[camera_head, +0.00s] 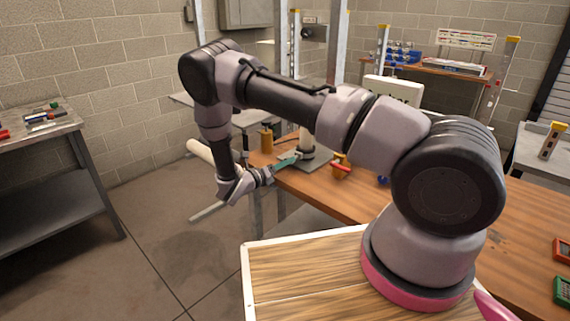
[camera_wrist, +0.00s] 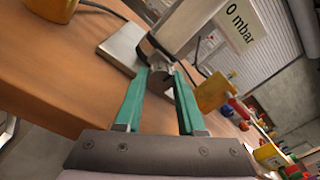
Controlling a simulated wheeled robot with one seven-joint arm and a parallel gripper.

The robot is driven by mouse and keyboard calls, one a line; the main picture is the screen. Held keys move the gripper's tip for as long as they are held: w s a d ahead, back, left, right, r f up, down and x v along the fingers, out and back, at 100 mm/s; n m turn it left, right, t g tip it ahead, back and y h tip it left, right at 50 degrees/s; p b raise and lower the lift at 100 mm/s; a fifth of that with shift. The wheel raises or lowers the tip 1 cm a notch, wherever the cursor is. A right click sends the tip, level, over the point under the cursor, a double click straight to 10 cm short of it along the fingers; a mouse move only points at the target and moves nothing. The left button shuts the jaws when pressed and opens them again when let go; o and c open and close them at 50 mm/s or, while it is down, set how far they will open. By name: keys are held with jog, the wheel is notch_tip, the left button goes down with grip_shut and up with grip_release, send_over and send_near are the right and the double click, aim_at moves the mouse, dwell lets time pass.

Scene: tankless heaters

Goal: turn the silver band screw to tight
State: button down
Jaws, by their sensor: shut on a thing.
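A pale upright pipe (camera_head: 307,137) stands on a grey metal plate (camera_head: 290,163) on the wooden bench, with a dark band near its foot. In the wrist view the pipe (camera_wrist: 188,20) appears tilted, with the band at its lower end. The silver band screw (camera_wrist: 161,83) shows as a small grey, rounded piece between the teal fingers. My gripper (camera_wrist: 162,75) is shut on it, one finger on each side. In the head view my gripper (camera_head: 296,157) reaches the band from the left, and the screw is too small to make out. How tight the screw is cannot be told.
A yellow fitting with a red handle (camera_head: 341,165) stands just right of the pipe. A brass-coloured cylinder (camera_head: 266,140) is behind left. Open floor lies left of the wooden bench (camera_head: 325,196).

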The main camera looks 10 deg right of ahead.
jog(key=m, duration=0.5)
jog(key=shift+a, duration=0.1)
jog(key=m, duration=0.5)
jog(key=shift+y, duration=0.4)
jog(key=m, duration=0.5)
jog(key=shift+s, duration=0.1)
jog(key=m, duration=0.5)
jog(key=shift+t, duration=0.3)
jog(key=c, duration=0.8)
grip_release()
jog(key=shift+s, duration=0.1)
